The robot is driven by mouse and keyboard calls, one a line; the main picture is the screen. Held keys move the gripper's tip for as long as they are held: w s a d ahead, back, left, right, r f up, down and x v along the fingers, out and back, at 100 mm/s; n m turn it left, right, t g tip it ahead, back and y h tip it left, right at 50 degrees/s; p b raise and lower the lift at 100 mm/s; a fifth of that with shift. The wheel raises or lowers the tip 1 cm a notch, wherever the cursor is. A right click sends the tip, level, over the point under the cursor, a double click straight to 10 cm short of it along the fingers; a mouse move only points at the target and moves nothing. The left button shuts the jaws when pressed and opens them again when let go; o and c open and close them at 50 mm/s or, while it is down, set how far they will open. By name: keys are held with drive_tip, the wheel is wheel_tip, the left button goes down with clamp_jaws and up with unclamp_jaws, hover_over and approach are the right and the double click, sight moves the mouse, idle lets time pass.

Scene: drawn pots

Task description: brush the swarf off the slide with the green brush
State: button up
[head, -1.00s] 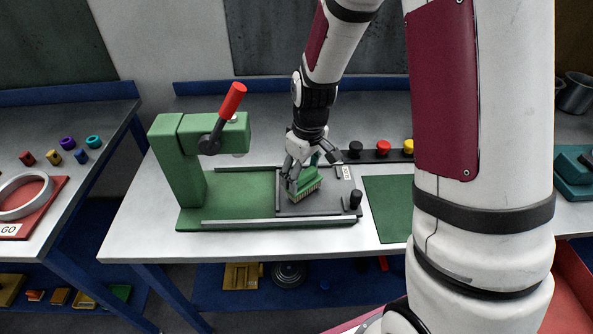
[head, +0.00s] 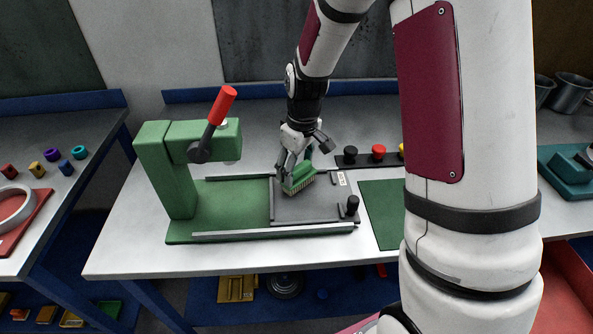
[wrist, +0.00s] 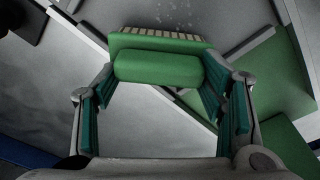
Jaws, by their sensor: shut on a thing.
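The green brush (head: 300,178) has a green block and handle with pale bristles facing down. My gripper (head: 296,162) is shut on it, with a finger on either side of the handle. The brush also shows between the fingers in the wrist view (wrist: 158,67). The slide is a dark grey plate (head: 310,210) with a black knob (head: 352,205), lying between rails on the green press base. The bristles are at or just above the plate's back part; I cannot tell if they touch. Small pale specks of swarf (wrist: 178,14) show beyond the bristles in the wrist view.
A green press (head: 165,170) with a red-tipped lever (head: 222,105) stands left of the slide. A strip with black, red and yellow buttons (head: 378,153) lies behind right. A green mat (head: 385,215) lies to the right. The table's front left is clear.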

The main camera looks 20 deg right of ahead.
drive_tip(key=shift+w+d, duration=0.1)
drive_tip(key=shift+w, duration=0.25)
drive_tip(key=shift+r, duration=0.15)
drive_tip(key=shift+s+a+p, duration=0.25)
drive_tip(key=shift+s+p, duration=0.2)
drive_tip(key=shift+s, duration=0.4)
drive_tip(key=shift+s+a+p, duration=0.3)
drive_tip(key=shift+s+p, duration=0.15)
drive_tip(key=shift+s, duration=0.45)
drive_tip(key=shift+s+a+p, duration=0.25)
drive_tip(key=shift+s+p, duration=0.2)
drive_tip(key=shift+s, duration=0.4)
drive_tip(key=shift+s+d+f, duration=0.15)
drive_tip(key=shift+d, duration=0.4)
drive_tip(key=shift+s+d+f, duration=0.15)
drive_tip(key=shift+d, duration=0.35)
drive_tip(key=shift+w+d+f+b, duration=0.1)
drive_tip(key=shift+w+d+b, duration=0.2)
drive_tip(key=shift+w, duration=0.5)
drive_tip(key=shift+w+d+f+b, duration=0.1)
drive_tip(key=shift+w+d+b, duration=0.2)
drive_tip(key=shift+w, duration=0.55)
drive_tip(key=shift+w+d+f+b, duration=0.15)
drive_tip(key=shift+w+b, duration=0.2)
drive_tip(key=shift+w, duration=0.45)
drive_tip(key=shift+w+d+r, duration=0.1)
drive_tip(key=shift+w+r, duration=0.05)
drive_tip(key=shift+r, duration=0.15)
